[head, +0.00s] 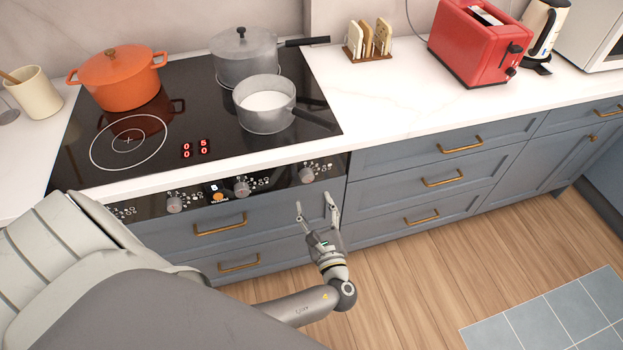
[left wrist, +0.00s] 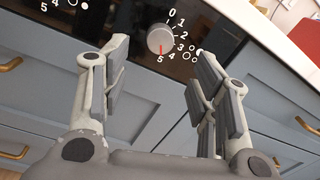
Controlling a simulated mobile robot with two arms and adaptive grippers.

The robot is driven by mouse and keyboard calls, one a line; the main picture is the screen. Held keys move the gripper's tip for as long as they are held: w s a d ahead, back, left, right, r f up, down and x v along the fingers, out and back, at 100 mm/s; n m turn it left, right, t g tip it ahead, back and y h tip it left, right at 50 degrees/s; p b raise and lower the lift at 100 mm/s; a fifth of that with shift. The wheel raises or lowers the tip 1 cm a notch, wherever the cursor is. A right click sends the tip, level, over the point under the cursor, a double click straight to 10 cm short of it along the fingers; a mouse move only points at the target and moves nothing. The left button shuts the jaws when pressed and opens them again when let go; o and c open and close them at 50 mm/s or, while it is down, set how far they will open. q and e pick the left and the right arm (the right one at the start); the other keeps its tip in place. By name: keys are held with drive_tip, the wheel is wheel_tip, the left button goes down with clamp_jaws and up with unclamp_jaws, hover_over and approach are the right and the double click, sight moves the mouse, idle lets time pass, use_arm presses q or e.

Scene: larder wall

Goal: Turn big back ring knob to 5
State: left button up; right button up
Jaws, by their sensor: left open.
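The rightmost grey knob (head: 306,175) on the black stove front is the one nearest my left gripper. In the left wrist view this knob (left wrist: 160,40) has its red mark pointing down at the printed 5. My left gripper (head: 316,200) is open and empty, in front of and a little below the knob. In the wrist view the knob shows between and beyond the two fingers, apart from both. The red display (head: 196,149) on the cooktop reads 5 at upper right and 0 elsewhere. My right gripper is not in view.
More knobs (head: 241,188) line the panel to the left, with a small lit screen (head: 217,193). A lidded grey pot (head: 245,57), a saucepan (head: 265,104) and an orange pot (head: 120,78) stand on the cooktop. Drawer handles (head: 220,225) stick out below. The floor in front is clear.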

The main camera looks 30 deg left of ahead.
use_arm(q)
drive_tip(key=v, duration=0.3)
drive_tip(key=shift+s+d, duration=0.25)
drive_tip(key=shift+s, duration=0.05)
drive_tip(key=s+a+f+n+g+h, duration=0.1)
drive_tip(key=s+f+n+g+h, duration=0.15)
drive_tip(key=s+f, duration=0.45)
drive_tip(key=s+a+f+n+g+h, duration=0.1)
drive_tip(key=s+f+g+h, duration=0.15)
drive_tip(key=f, duration=0.85)
drive_tip(key=s+a+f+n+g+h, duration=0.1)
drive_tip(key=s+f+n+g+h, duration=0.15)
drive_tip(key=s+f, duration=0.45)
drive_tip(key=s+d+f+n+g+h, duration=0.1)
drive_tip(key=s+f+n+g+h, duration=0.1)
drive_tip(key=s+f+n, duration=0.4)
drive_tip(key=s+d+f+n+g+h, duration=0.2)
drive_tip(key=s+f+n, duration=0.4)
drive_tip(key=s, duration=0.6)
drive_tip(key=shift+f+n+h, duration=0.4)
drive_tip(key=shift+n+h, duration=0.3)
drive_tip(key=shift+h, duration=0.15)
drive_tip(key=shift+s+f+n, duration=0.1)
drive_tip(key=shift+s+n, duration=0.5)
drive_tip(key=shift+n, duration=0.2)
drive_tip(key=shift+c, duration=0.3)
